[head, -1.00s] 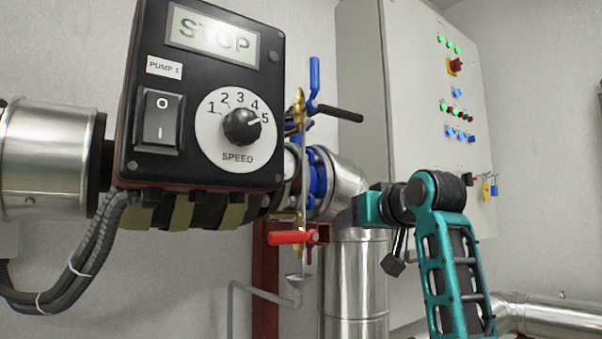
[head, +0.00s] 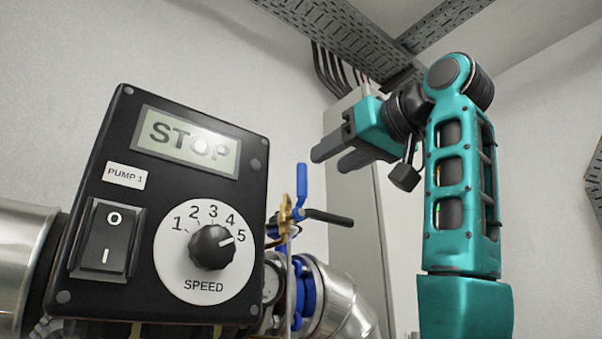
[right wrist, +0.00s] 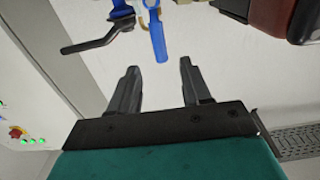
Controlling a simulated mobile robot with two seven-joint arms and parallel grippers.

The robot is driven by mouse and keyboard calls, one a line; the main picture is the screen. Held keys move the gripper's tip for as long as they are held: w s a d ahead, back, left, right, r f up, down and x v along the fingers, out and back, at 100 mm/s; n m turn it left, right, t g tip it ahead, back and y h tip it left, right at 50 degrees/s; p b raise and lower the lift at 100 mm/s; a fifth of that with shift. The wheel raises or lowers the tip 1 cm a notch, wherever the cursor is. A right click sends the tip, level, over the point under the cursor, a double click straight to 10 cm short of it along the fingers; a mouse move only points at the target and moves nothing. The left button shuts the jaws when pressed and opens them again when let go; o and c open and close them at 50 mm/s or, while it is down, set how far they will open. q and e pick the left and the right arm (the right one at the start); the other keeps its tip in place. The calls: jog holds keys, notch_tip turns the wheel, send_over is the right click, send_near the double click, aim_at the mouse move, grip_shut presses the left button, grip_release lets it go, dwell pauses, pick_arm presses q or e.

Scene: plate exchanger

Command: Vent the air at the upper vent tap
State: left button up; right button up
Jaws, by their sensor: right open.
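The upper vent tap shows as a brass fitting (head: 286,215) right of the pump box. Beside it a blue lever (head: 302,185) stands upright and a black lever (head: 330,217) points right; I cannot tell for certain which lever belongs to the tap. My right gripper (head: 332,158) is open and empty, above and to the right of the blue lever. In the right wrist view the blue lever (right wrist: 158,38) lies ahead of the gap between the open fingers (right wrist: 158,80), not between them. The black lever (right wrist: 97,38) is to its left. My left gripper is not in view.
The black pump box (head: 150,225) reads STOP, with its speed knob (head: 211,247) near 5. A grey cabinet (head: 365,200) stands behind my right arm. Silver pipes (head: 345,300) and a blue flange are below the levers. Cable trays (head: 345,35) run overhead.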

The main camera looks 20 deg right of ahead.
aim_at(305, 175)
jog(key=p+x, duration=0.2)
jog(key=x, duration=0.7)
jog(key=shift+w, duration=0.15)
jog(key=shift+f, duration=0.1)
jog(key=shift+c, duration=0.4)
grip_shut()
